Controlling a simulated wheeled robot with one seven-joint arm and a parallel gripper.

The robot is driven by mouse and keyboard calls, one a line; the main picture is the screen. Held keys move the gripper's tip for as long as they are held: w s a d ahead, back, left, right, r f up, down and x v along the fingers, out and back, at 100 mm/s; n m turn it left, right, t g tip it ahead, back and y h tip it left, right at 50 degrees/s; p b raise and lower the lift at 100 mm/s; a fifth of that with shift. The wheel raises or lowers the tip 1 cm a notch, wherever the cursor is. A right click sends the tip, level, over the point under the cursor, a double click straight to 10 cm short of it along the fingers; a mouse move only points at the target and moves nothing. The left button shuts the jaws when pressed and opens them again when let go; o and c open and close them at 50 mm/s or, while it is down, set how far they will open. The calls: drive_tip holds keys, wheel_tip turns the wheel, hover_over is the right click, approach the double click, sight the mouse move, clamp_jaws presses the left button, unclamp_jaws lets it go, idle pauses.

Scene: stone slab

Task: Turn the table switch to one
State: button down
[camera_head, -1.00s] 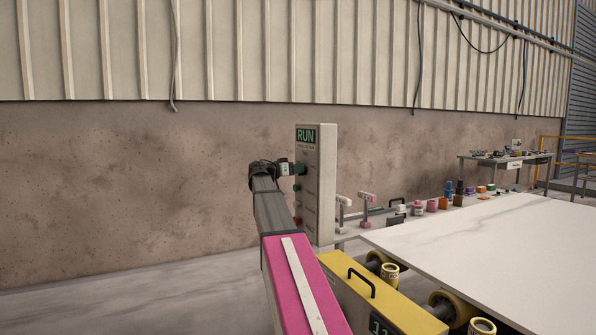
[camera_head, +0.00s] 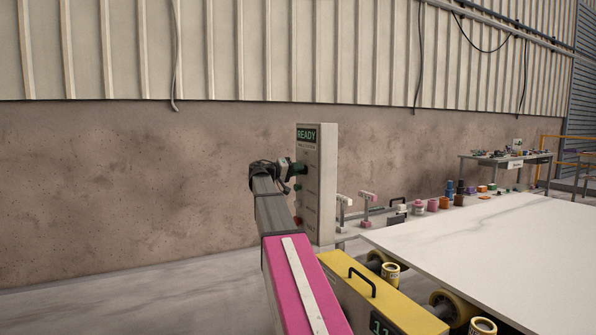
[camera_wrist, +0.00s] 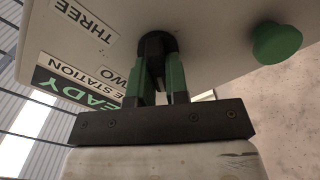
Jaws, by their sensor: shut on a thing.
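The control panel (camera_head: 321,190) is a tall pale box with a green display (camera_head: 306,135) reading READY. In the wrist view the panel face (camera_wrist: 205,30) is seen upside down, with the labels THREE (camera_wrist: 82,20) and TWO (camera_wrist: 112,73) beside a dark round switch knob (camera_wrist: 153,40). My gripper (camera_wrist: 163,68) has green-sided fingers closed on this knob; they hide part of it. A label ONE is not visible, and the knob's exact pointing direction cannot be told. In the head view my gripper (camera_head: 297,168) meets the panel's upper left side.
A green push button (camera_wrist: 277,43) sticks out of the panel near the knob. A red button (camera_head: 298,219) is lower down. The white slab (camera_head: 490,245) on a yellow-ended roller table (camera_head: 385,300) lies to the right. Bare wall stands behind.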

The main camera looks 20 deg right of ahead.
drive_tip(key=shift+n, duration=0.3)
drive_tip(key=c, duration=1.1)
unclamp_jaws()
drive_tip(key=a, duration=1.1)
drive_tip(key=shift+s, duration=0.15)
drive_tip(key=shift+f, duration=0.1)
